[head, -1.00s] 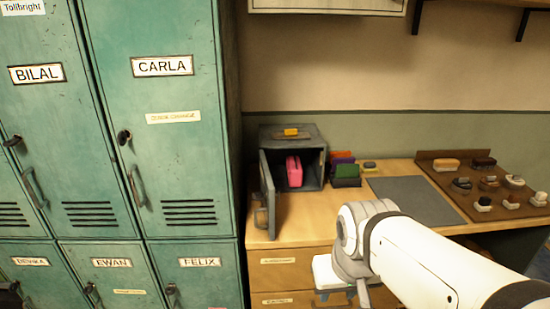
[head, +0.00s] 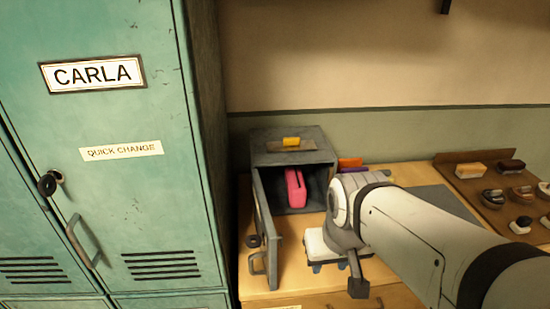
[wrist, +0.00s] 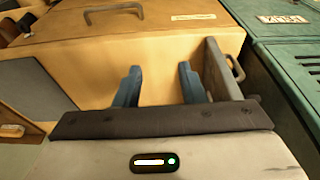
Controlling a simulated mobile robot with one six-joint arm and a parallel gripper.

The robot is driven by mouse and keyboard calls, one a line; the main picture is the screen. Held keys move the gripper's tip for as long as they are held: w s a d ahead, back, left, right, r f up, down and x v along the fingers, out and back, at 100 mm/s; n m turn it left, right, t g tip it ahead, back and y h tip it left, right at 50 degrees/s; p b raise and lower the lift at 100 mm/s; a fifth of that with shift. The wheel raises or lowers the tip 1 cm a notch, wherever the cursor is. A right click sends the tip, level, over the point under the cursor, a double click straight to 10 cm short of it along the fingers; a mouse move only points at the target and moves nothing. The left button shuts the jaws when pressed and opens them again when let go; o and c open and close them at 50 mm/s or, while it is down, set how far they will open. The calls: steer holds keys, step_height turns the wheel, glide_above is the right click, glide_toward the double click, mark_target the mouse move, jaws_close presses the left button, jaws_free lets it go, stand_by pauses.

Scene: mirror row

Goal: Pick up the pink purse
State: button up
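The pink purse (head: 295,188) stands upright inside a small grey safe (head: 262,145) on the wooden desk, in the head view. The safe's door (head: 266,230) is swung open toward me, on the left of the opening. My gripper (head: 328,267) is in front of the safe and to the right of the door, apart from the purse. In the wrist view my gripper (wrist: 159,78) has its two blue fingers spread, with nothing between them. The purse does not show in the wrist view.
A green locker labelled CARLA (head: 100,190) stands left of the desk. Orange and purple items (head: 350,163) stand right of the safe, partly behind my arm. A brown board (head: 470,185) with several brushes lies at the right. In the wrist view the safe door (wrist: 222,72) is close beside my fingers.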

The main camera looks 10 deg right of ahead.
mark_target(299, 198)
steer(key=shift+o, duration=0.2)
